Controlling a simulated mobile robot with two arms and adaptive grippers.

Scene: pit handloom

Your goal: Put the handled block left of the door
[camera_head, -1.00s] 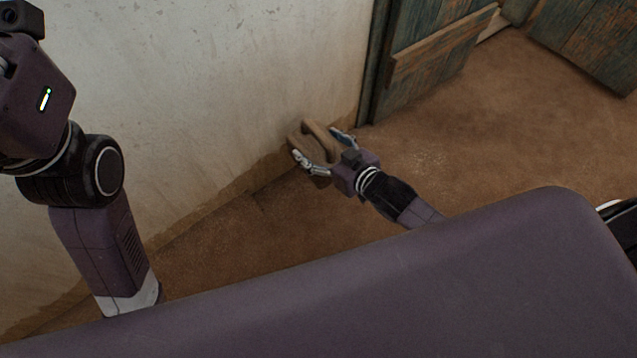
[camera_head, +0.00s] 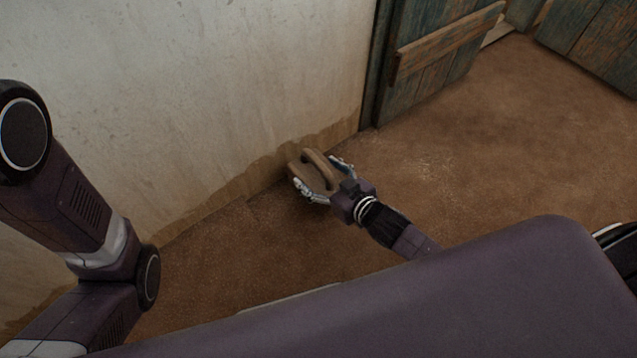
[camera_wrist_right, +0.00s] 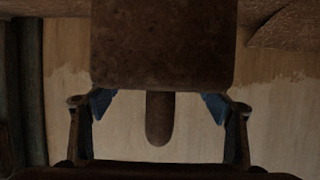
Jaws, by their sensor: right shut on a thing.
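The handled block (camera_head: 302,176) is brown, with a rounded bar handle on it. My right gripper (camera_head: 320,175) is shut on it, one finger on each side. The block is near the foot of the pale wall, left of the door (camera_head: 432,75); I cannot tell whether it touches the floor. In the right wrist view the block (camera_wrist_right: 162,45) fills the top middle, its handle end showing below, between the fingers of the gripper (camera_wrist_right: 158,106). My left arm is at the left of the head view; its gripper is out of view.
The plastered wall (camera_head: 220,90) runs along the left, with a darker stained band at its base. Bare brown floor (camera_head: 480,150) lies in front of the door and to the right. Another weathered wooden panel (camera_head: 600,45) stands at the top right.

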